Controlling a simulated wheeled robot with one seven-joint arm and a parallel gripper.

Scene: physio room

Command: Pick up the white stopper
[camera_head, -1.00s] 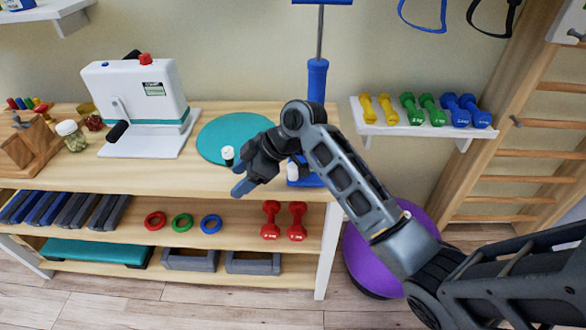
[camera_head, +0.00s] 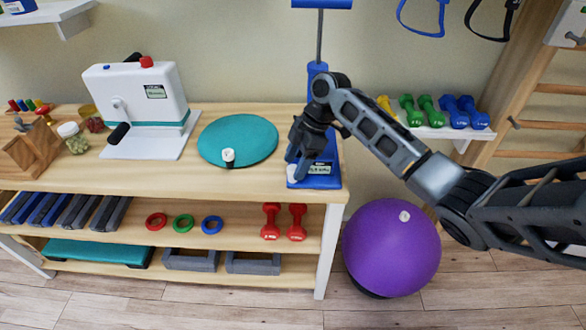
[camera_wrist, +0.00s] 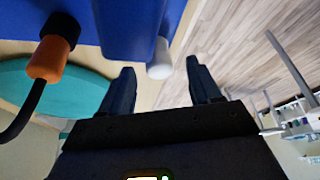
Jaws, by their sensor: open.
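A small white stopper (camera_head: 293,181) stands by the front left of the blue pump base (camera_head: 322,180) on the wooden tabletop. It shows in the wrist view as a short white cylinder (camera_wrist: 160,66) beside the blue base, in line with the gap between my fingers. My gripper (camera_head: 295,167) is open and points down close over the stopper, and partly hides it in the head view. In the wrist view my gripper (camera_wrist: 160,84) has its two dark fingers apart with nothing between them. I cannot tell whether a finger touches the stopper.
A teal disc (camera_head: 255,135) bearing a small white-and-black piece (camera_head: 228,157) lies left of my gripper. A white machine (camera_head: 140,105) stands further left. A purple ball (camera_head: 390,250) with a white plug (camera_head: 404,216) sits right of the shelf. Dumbbells (camera_head: 425,110) rest on a wall shelf.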

